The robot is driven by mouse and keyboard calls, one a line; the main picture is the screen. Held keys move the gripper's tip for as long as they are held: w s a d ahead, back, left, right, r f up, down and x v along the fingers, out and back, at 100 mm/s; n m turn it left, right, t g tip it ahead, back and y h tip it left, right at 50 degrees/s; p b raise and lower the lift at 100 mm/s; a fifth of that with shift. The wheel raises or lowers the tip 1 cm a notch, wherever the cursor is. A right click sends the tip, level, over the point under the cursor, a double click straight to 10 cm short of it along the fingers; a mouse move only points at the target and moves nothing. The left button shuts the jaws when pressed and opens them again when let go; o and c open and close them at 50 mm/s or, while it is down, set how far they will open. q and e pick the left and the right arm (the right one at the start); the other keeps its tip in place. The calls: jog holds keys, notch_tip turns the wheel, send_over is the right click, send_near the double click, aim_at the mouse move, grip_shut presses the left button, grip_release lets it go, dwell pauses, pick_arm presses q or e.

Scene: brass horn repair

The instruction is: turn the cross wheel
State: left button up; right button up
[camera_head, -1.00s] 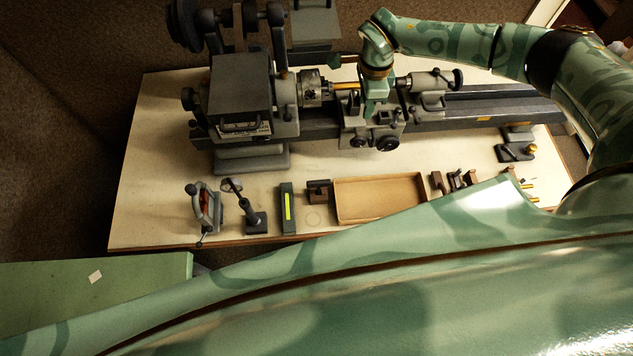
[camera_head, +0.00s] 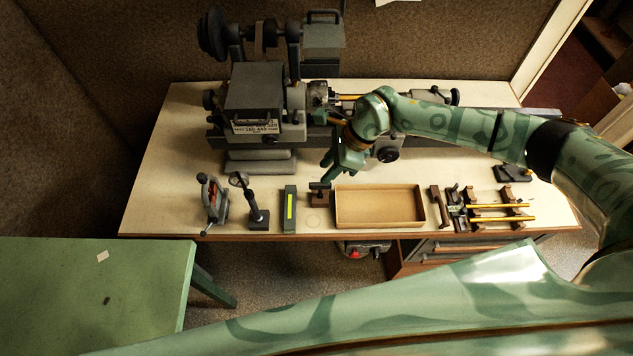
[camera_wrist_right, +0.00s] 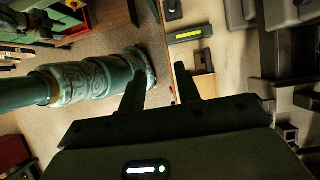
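The lathe (camera_head: 262,98) stands on the bench. A dark round handwheel with a pale centre (camera_head: 388,155) shows on the front of its carriage, just right of my right gripper (camera_head: 331,170); I take it for the cross wheel, though the label is not readable. My right gripper points down and left in front of the carriage, apart from that wheel. In the right wrist view the two dark fingers (camera_wrist_right: 160,70) stand apart with nothing between them. My right arm and hand hide part of the carriage. My left gripper is not in view.
Along the bench front stand a block with a yellow strip (camera_head: 290,208), a small brown block (camera_head: 319,194), a shallow tan tray (camera_head: 380,222) and a rack with yellow rods (camera_head: 500,218). A green table (camera_head: 60,300) stands at the lower left.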

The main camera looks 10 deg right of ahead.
jog(key=shift+y, duration=0.9)
jog(key=shift+s+a+r, duration=0.2)
jog(key=shift+s+a, duration=0.1)
jog(key=shift+a, duration=0.35)
jog(key=shift+s+a+r, duration=0.15)
jog(key=shift+s+a, duration=0.15)
jog(key=shift+a, duration=0.4)
jog(key=shift+s+a+r, duration=0.2)
jog(key=shift+s+a, duration=0.1)
jog(key=shift+a, duration=0.35)
